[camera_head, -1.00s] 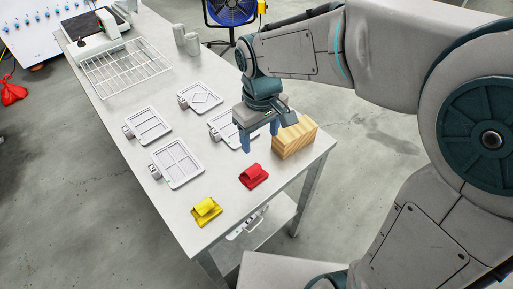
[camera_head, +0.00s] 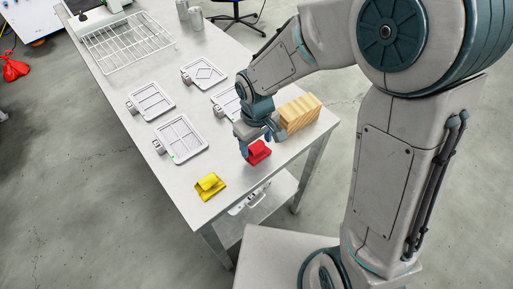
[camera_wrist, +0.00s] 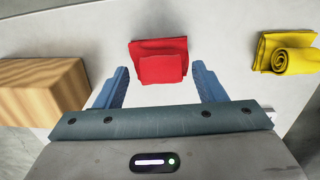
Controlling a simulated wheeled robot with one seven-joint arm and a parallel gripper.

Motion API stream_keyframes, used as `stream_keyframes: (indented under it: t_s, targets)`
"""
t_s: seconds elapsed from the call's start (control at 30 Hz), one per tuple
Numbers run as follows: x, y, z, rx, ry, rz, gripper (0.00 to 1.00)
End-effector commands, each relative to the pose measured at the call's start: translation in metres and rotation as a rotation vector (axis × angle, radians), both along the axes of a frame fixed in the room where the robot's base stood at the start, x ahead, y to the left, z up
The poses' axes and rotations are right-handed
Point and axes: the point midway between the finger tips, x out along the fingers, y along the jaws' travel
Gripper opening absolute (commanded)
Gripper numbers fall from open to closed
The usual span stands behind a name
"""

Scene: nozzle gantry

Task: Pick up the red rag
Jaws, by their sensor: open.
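The red rag (camera_head: 258,152) lies folded on the light table near its front edge. In the wrist view the red rag (camera_wrist: 160,62) lies between and just beyond the two blue fingertips. My gripper (camera_head: 258,146) points down and is right at the rag in the head view, partly covering its left side. In the wrist view my gripper (camera_wrist: 162,78) is open, with one finger on each side of the rag's near part and bare table showing between. I cannot tell whether the fingers touch it.
A wooden block (camera_head: 299,114) stands close beside my gripper; a rolled yellow rag (camera_head: 210,186) lies on the other side. Framed plates (camera_head: 181,139) lie further back on the table, with a wire rack (camera_head: 125,45) behind. The table's front edge is close to the red rag.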

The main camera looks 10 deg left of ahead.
Motion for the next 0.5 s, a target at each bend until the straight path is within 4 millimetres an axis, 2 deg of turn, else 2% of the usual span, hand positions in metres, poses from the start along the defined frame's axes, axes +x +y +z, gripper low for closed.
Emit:
stream_keyframes:
  t_s: [0.13,0.4,0.5]
  targets:
    - [-0.001,0.0,-0.015,0.0,0.001,0.001,0.64]
    - [0.0,0.0,-0.017,0.001,-0.001,0.0,0.64]
    - [0.0,0.0,-0.017,0.001,-0.001,0.0,0.37]
